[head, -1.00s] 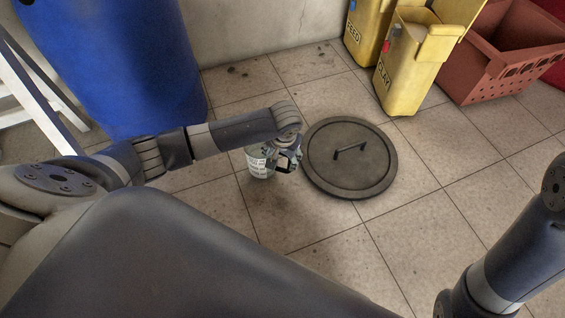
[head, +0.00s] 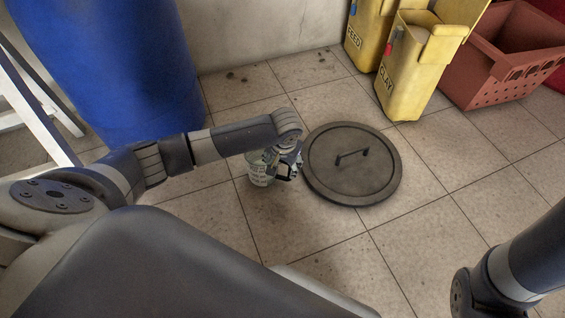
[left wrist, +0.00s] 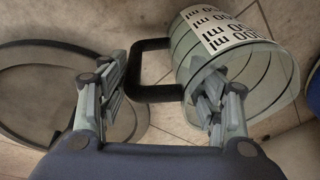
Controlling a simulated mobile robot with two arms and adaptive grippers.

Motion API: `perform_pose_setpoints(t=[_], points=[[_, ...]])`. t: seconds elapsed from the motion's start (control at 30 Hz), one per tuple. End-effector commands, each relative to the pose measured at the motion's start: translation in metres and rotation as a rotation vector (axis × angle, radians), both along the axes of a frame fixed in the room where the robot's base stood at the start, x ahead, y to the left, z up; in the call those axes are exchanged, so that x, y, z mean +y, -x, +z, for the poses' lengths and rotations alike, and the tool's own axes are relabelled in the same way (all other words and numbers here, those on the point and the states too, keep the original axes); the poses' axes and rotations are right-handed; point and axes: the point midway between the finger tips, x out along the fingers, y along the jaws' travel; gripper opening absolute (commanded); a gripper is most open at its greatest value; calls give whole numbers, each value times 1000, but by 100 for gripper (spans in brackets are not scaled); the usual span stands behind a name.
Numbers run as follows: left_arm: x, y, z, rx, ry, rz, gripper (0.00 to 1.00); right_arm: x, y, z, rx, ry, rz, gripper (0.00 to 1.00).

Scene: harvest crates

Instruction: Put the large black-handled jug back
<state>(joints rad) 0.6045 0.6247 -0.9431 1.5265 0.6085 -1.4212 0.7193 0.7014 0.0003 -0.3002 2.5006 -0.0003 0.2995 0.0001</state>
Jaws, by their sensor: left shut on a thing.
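The large jug (head: 257,173) is clear with a white label marked in ml and a black handle. In the head view it is low over the floor, left of the round lid; I cannot tell whether it touches the floor. My left gripper (head: 287,168) is at its handle side, shut on it. In the left wrist view the jug (left wrist: 262,68) lies at the upper right, its black handle (left wrist: 137,70) between the fingers of the left gripper (left wrist: 160,88). My right gripper is out of view; only part of that arm shows.
A round dark lid (head: 372,183) with a bar handle lies on the tiles. A blue barrel (head: 110,65) stands at the left beside a white frame (head: 35,110). Yellow bins (head: 415,75) and a red crate (head: 490,75) stand at the back right. Tiles in front of the lid are clear.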

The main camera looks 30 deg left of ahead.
Motion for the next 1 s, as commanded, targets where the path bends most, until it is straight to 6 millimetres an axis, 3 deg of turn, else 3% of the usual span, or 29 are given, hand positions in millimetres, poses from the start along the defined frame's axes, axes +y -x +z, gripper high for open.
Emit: perform_pose_setpoints(t=[0.03,0.07,0.13,0.57,0.83,0.9,1.0], points=[[0,0,-1,1,0,0,0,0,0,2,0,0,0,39],[0,0,-2,1,0,0,66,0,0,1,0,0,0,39],[0,0,-2,1,0,0,81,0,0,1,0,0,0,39],[0,0,1,-1,1,0,81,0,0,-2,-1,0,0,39],[-5,7,41,0,1,0,81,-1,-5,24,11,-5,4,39],[-6,9,51,1,1,0,81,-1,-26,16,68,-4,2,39],[-9,12,67,0,1,0,81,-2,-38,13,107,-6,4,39]])
